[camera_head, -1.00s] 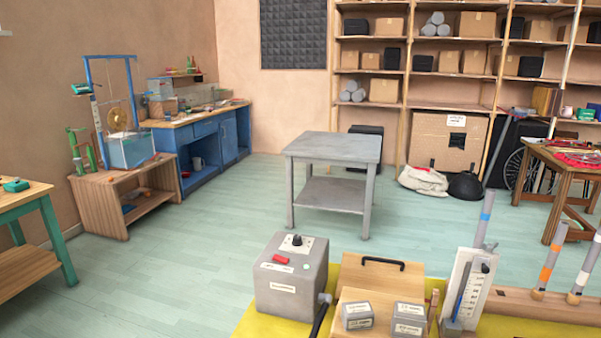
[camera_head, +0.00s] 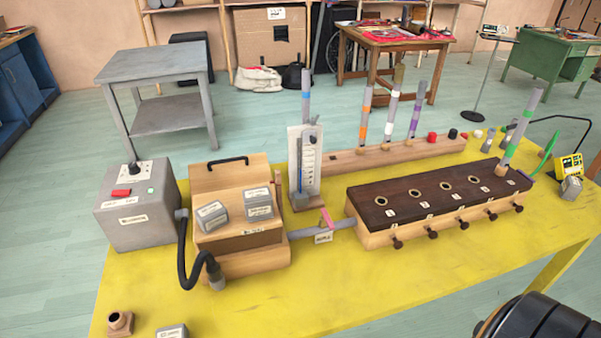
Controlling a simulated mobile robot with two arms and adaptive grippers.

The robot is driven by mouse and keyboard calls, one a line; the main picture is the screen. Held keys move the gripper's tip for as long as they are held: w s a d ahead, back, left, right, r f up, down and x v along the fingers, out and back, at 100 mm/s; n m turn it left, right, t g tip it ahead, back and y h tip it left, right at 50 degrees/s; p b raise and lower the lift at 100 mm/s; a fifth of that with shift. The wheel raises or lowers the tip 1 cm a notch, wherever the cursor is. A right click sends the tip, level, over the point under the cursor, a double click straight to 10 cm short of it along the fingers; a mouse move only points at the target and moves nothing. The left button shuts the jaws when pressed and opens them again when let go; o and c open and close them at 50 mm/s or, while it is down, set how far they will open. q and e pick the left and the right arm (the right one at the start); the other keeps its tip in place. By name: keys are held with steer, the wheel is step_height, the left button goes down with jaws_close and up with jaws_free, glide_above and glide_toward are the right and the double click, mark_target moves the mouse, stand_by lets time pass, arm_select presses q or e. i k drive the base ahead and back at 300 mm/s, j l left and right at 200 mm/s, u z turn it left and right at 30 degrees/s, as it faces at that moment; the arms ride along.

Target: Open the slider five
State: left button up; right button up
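A long wooden chest with a dark top (camera_head: 417,201) stands on the yellow table, with a row of round holes in its top. Several dark slider knobs stick out along its front, with small labels too small to read. The far-right knob (camera_head: 518,208) sits at the chest's right end; I cannot tell from the label that it is slider five.
The yellow table (camera_head: 330,292) is clear in front of the chest. A wooden box (camera_head: 238,256) with a black hose and a grey control box (camera_head: 139,205) stand left. A rack (camera_head: 378,157) with banded pipes stands behind. A yellow meter (camera_head: 570,163) sits at right.

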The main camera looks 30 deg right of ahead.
mark_target(518, 208)
steer(key=z, duration=1.9)
